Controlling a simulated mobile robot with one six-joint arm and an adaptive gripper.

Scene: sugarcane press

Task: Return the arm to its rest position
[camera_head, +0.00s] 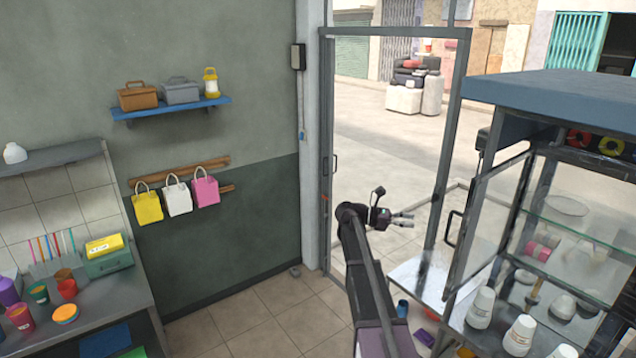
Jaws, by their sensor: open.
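My gripper (404,219) is in the middle right of the head view, at the end of my arm, in front of the framed glass door. Its fingers point right and are open, with nothing between them. My arm (362,262) rises from the bottom of the view and bends near the top toward the gripper. The gripper appears apart from the door frame and the cabinet, though its exact depth is hard to tell.
A glass cabinet (562,90) with its door (487,225) swung open stands at right, holding white cups. A low white surface (420,275) lies below the gripper. A counter (110,300) with cups is at left. A blue shelf (180,108) and hanging bags (178,199) are on the wall. Tiled floor (265,315) is clear at centre left.

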